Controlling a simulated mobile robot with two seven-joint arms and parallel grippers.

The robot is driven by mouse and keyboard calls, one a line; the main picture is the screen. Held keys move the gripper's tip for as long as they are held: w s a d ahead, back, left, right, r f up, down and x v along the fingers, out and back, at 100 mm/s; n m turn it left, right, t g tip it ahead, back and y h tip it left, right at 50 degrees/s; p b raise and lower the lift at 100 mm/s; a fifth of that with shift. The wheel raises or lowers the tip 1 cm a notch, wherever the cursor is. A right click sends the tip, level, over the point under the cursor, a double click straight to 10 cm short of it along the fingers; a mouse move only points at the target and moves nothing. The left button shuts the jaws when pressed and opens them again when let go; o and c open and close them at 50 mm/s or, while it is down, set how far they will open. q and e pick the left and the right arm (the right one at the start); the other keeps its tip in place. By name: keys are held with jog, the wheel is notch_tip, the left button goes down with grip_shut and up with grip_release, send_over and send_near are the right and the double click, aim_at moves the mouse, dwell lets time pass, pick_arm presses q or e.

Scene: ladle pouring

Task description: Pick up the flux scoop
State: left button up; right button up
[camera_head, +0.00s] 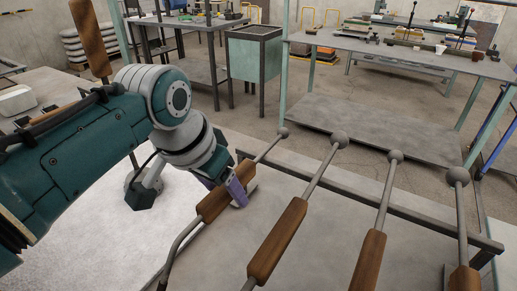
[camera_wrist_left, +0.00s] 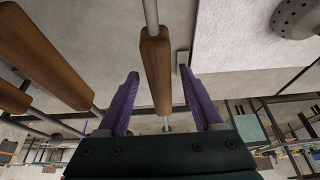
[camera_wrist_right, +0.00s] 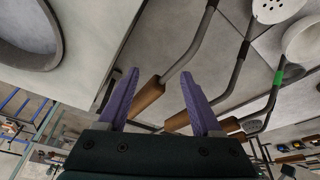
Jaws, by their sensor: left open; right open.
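Several long metal tools with brown wooden handles lie side by side on the grey table. The frames do not make clear which one is the flux scoop. My left gripper (camera_head: 230,195) is at the leftmost tool's handle (camera_head: 213,204) in the head view. In the left wrist view the open purple fingers (camera_wrist_left: 159,74) straddle that handle (camera_wrist_left: 156,62), with gaps on both sides. The tool's working end is out of view there. My right gripper (camera_wrist_right: 159,74) is open and empty; a wooden handle (camera_wrist_right: 148,96) shows beyond its fingers. The right gripper is not visible in the head view.
The tools' ball-ended shafts (camera_head: 338,137) rest on a metal rail (camera_head: 355,203). A perforated skimmer head (camera_wrist_right: 274,8) and a pale bowl (camera_wrist_right: 303,42) show in the right wrist view, with a large round vessel (camera_wrist_right: 30,62) at left. A white slab (camera_head: 90,225) lies under my left arm.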

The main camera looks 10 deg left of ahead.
pick_arm(q)
grip_shut()
dwell(0.5)
dwell(0.9)
